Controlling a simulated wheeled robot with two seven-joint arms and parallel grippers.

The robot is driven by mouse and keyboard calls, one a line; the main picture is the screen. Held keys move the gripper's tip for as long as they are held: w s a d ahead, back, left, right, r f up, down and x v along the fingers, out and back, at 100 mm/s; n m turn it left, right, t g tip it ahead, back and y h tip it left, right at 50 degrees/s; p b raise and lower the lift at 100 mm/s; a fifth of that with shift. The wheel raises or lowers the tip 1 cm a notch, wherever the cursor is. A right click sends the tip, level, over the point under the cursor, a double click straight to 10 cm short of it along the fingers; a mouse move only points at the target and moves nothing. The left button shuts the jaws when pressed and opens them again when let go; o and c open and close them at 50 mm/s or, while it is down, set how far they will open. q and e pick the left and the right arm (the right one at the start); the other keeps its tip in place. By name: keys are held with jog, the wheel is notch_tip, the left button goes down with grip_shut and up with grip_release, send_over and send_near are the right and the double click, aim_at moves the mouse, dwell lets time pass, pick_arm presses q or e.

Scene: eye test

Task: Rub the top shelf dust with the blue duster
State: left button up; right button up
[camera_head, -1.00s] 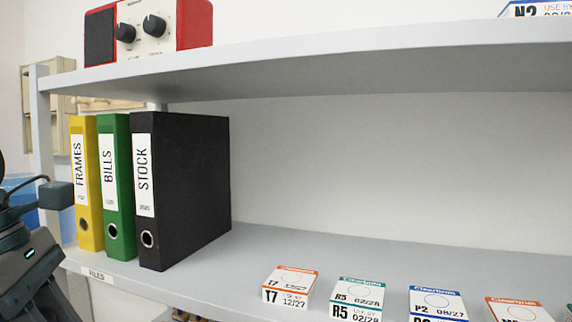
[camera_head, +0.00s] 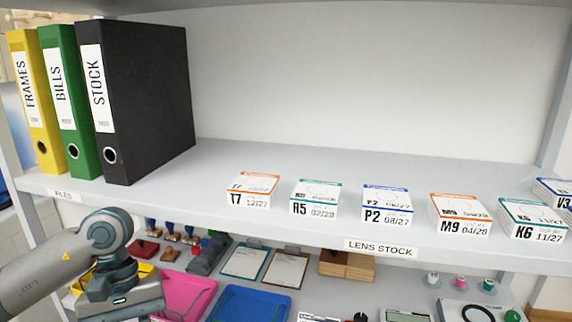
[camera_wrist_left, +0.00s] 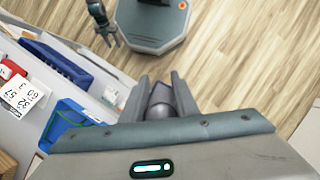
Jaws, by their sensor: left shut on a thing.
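My left gripper (camera_wrist_left: 161,84) is shut on a grey rounded thing (camera_wrist_left: 161,104) in the left wrist view; I cannot tell if it is the duster's handle. In the head view my left arm comes in at the lower left, in front of the shelves, its fingers out of frame. Of the top shelf (camera_head: 330,5), only the underside strip shows along the upper edge of the head view; its top surface and any dust are hidden. No blue duster head can be made out. A small dark gripper, probably my right (camera_wrist_left: 108,32), hangs near my base in the wrist view.
On the middle shelf (camera_head: 215,152) stand yellow, green and black binders (camera_head: 150,100) at left and several small lens boxes (camera_head: 385,205) along the front. Below lie a pink tray (camera_head: 185,292), a blue tray (camera_head: 248,304) and clipboards. The middle shelf's back is clear.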

pick_arm(q)
jog(key=f+m, duration=0.1)
jog(key=f, duration=0.1)
jog(key=f+m+y, duration=0.1)
jog(key=f+m, duration=0.2)
jog(key=shift+w+d+f+y, duration=0.15)
jog(key=shift+w+f+y, duration=0.15)
jog(key=shift+d, duration=0.1)
